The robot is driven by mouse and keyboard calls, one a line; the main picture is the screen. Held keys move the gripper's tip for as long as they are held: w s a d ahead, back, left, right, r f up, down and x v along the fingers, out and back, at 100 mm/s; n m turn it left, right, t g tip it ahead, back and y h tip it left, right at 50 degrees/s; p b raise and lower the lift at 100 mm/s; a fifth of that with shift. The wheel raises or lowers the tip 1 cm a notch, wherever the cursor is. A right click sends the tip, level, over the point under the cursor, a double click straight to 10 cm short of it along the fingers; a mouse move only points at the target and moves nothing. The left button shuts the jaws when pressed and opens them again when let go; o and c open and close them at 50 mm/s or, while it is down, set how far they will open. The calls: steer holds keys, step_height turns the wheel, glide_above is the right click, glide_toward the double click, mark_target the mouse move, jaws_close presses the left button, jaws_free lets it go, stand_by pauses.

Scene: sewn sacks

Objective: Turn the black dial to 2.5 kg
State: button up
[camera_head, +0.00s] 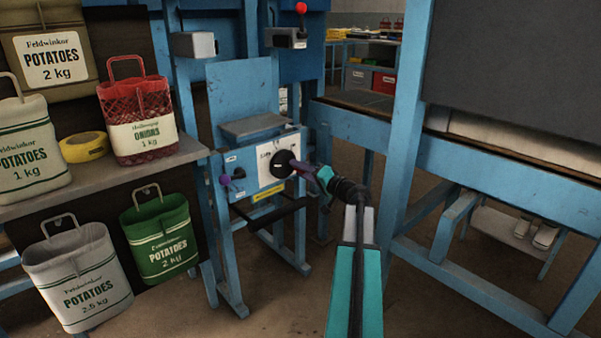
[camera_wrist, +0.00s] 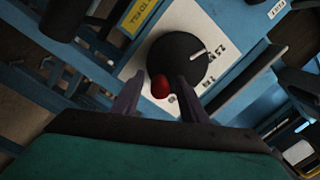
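The black dial (camera_wrist: 172,56) sits on a white plate (camera_wrist: 135,73) on the blue machine. Its white pointer mark points up and right in the wrist view, towards the printed scale (camera_wrist: 226,58), whose small text seems to include 2.5; the exact setting is unclear. My gripper (camera_wrist: 161,78) is at the dial, its two purple fingers apart, with the right one overlapping the dial's lower part. Whether they touch it is unclear. A small red piece (camera_wrist: 160,87) shows between the fingers. In the head view the dial (camera_head: 282,163) is just left of my gripper (camera_head: 294,165).
A smaller black knob (camera_head: 238,173) and a purple ball (camera_head: 224,180) are on the machine left of the dial. A shelf (camera_head: 190,150) with sacks stands at left. A blue bench (camera_head: 480,165) stands at right. A red-topped lever (camera_head: 301,8) is above.

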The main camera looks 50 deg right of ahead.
jaws_close()
steer(key=shift+a+f+m+p, duration=0.1)
steer(key=shift+f+m+p, duration=0.25)
steer(key=shift+m, duration=0.5)
steer(key=shift+a+f+m+p, duration=0.15)
steer(key=shift+m+p, duration=0.35)
steer(key=shift+m, duration=0.35)
jaws_free()
